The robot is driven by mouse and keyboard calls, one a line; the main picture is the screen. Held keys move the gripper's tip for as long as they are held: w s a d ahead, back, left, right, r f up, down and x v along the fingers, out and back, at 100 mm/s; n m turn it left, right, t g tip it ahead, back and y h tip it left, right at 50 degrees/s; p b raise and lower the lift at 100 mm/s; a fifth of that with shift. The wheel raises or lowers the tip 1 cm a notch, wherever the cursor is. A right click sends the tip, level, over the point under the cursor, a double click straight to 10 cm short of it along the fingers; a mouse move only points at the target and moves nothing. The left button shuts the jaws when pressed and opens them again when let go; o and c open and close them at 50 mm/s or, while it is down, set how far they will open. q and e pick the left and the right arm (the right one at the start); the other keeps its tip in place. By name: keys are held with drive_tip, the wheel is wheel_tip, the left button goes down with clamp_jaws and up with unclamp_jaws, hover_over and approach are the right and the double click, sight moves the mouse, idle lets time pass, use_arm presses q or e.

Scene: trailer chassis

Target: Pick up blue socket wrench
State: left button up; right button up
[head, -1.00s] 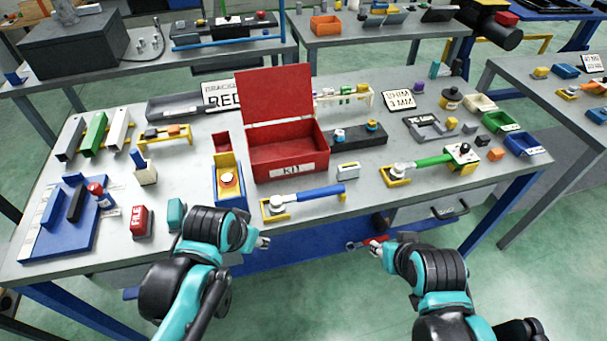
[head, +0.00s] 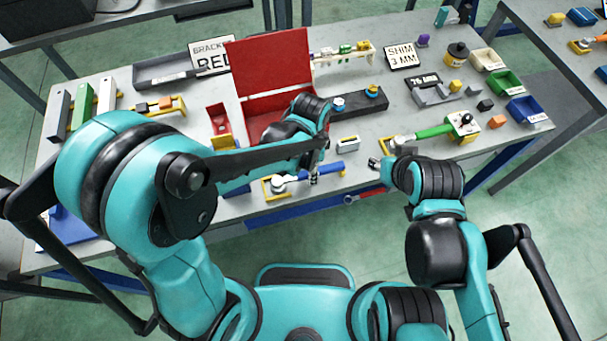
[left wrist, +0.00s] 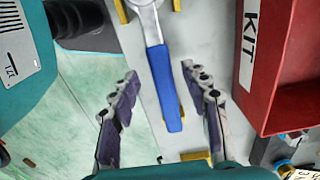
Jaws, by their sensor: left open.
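The blue socket wrench (head: 331,170) lies on yellow supports near the front edge of the table. Its blue handle (left wrist: 165,92) and metal head show in the left wrist view. My left gripper (head: 315,174) is over the handle in the head view, hiding part of it. In the left wrist view its fingers (left wrist: 158,76) are spread apart, one on each side of the handle, with nothing gripped. My right gripper (head: 380,164) is at the table's front edge, right of the wrench; its fingers are too small to judge.
The open red KIT box (head: 262,62) stands behind the wrench, close to my left arm; its wall (left wrist: 283,85) is right of the fingers in the wrist view. A green-handled wrench (head: 434,131) lies on yellow supports to the right. A small labelled block (head: 347,143) stands behind the blue handle.

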use_arm(q)
wheel_tip(320, 180, down, 4)
drive_tip(key=shift+a+r+b, duration=0.15)
drive_tip(key=shift+b, duration=0.35)
drive_tip(key=shift+c, duration=0.4)
drive_tip(key=shift+r, duration=0.1)
clamp_jaws()
